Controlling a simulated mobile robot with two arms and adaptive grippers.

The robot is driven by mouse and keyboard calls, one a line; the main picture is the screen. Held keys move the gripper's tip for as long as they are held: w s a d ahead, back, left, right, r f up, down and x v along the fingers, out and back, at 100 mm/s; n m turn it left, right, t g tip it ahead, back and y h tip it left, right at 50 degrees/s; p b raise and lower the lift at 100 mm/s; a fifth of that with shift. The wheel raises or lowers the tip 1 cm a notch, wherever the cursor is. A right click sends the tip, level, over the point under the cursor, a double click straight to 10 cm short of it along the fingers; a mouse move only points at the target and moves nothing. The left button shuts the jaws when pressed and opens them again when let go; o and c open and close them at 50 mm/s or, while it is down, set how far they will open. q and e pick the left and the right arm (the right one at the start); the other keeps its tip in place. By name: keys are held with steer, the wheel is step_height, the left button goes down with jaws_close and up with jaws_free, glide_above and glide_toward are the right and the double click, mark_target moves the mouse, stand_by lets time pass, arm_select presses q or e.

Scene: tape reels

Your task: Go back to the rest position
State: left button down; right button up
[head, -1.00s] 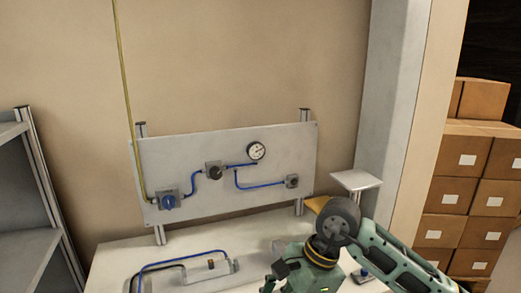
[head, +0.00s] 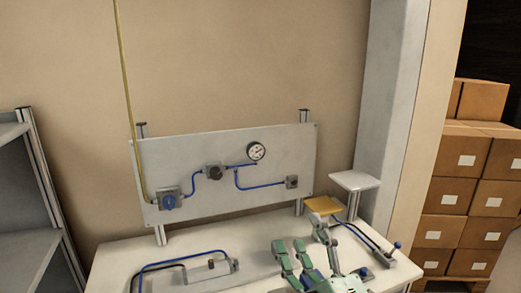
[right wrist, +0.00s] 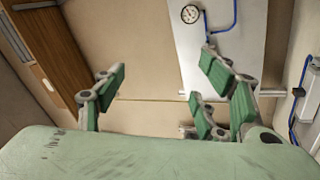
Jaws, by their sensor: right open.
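My right gripper (head: 303,248) is at the bottom of the head view, above the front right part of the white table (head: 120,262). Its green-padded fingers point away from me and are spread, with nothing between them. The right wrist view shows the same gripper (right wrist: 165,88) open and empty, with the wall and the panel beyond it. The rest of my right arm is hidden below the head view. My left gripper is in neither view.
A grey panel (head: 270,212) with a gauge (head: 256,151) and blue tubes stands at the table's back. A blue-tubed fixture (head: 207,270) lies at left. A yellow pad (head: 323,205) and a small white stand (head: 354,181) are at right. Cartons (head: 468,200) are stacked beyond the pillar.

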steer(key=s+d+f+m+g+h, duration=0.2)
steer(key=s+d+f+m+g, duration=0.15)
steer(key=f, duration=0.35)
steer(key=s+d+f+m+g+h, duration=0.2)
steer(key=d+f+m+h, duration=0.15)
steer(key=f, duration=0.45)
steer(key=s+d+f+m+g+h, duration=0.2)
steer(key=d+f+m+g, duration=0.15)
steer(key=f, duration=0.35)
steer(key=s+d+f+m+g, duration=0.15)
steer(key=s+f+g, duration=0.35)
steer(key=s, duration=0.5)
steer(key=s+f+m+g, duration=0.35)
steer(key=s+f, duration=0.35)
steer(key=s, duration=0.3)
step_height(320, 180, down, 25)
steer(key=g, duration=0.1)
steer(key=s+d+f+g, duration=0.1)
steer(key=s+d+f, duration=0.1)
steer(key=s+f, duration=1.5)
steer(key=shift+s+d+f+y, duration=0.3)
steer(key=shift+d+y, duration=0.05)
steer(key=shift+n+g, duration=0.25)
